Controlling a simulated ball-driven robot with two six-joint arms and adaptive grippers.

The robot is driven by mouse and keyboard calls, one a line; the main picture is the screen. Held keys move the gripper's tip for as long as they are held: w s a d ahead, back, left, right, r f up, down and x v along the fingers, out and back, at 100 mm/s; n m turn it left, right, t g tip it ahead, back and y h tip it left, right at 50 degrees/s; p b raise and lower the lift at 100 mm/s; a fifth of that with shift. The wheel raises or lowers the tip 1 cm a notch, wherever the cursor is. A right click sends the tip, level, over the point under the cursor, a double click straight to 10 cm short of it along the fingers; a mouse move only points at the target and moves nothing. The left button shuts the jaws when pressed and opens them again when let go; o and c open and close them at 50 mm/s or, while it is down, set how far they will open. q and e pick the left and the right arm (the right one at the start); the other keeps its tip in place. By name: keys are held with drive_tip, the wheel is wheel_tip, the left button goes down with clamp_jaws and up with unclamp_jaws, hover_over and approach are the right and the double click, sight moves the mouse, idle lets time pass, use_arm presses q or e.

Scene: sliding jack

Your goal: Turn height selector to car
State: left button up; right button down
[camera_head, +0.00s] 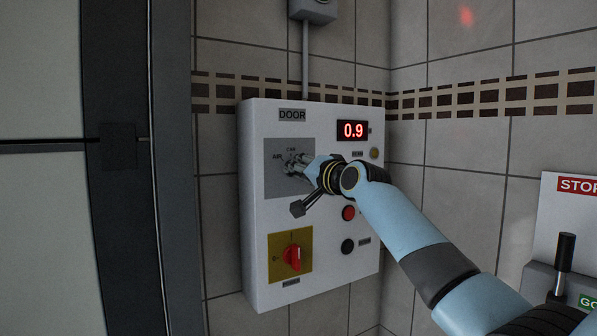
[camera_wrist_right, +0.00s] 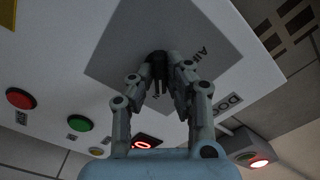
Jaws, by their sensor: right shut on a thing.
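The height selector is a small dark knob (camera_wrist_right: 158,60) on a grey square plate (camera_head: 277,185) in the upper part of the white DOOR control box (camera_head: 256,220). The labels "AIR" and "CAR" show above the knob in the head view. My right gripper (camera_head: 296,166) is shut on the knob, with its fingers on either side of it. In the head view the fingers largely hide the knob, and I cannot tell which label it points to. The right wrist view also shows my right gripper (camera_wrist_right: 163,62) on it. My left gripper is not in view.
The box also has a red display reading 0.9 (camera_head: 352,130), a red button (camera_head: 348,212), a black button (camera_head: 348,246), a green button (camera_wrist_right: 80,123) and a red rotary switch (camera_head: 292,257). A black lever (camera_head: 566,252) stands at right under a STOP sign (camera_head: 577,185).

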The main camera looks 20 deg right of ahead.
drive_tip(key=n+b, duration=0.5)
drive_tip(key=n, duration=0.4)
drive_tip(key=shift+d+f+n+b, duration=0.1)
drive_tip(key=shift+n+b, duration=0.2)
drive_tip(key=shift+b, duration=0.05)
idle(0.3)
drive_tip(key=c, duration=1.3)
unclamp_jaws()
drive_tip(key=shift+c, duration=0.2)
drive_tip(key=s+d, duration=0.1)
drive_tip(key=s, duration=1.1)
drive_tip(key=shift+d, duration=0.35)
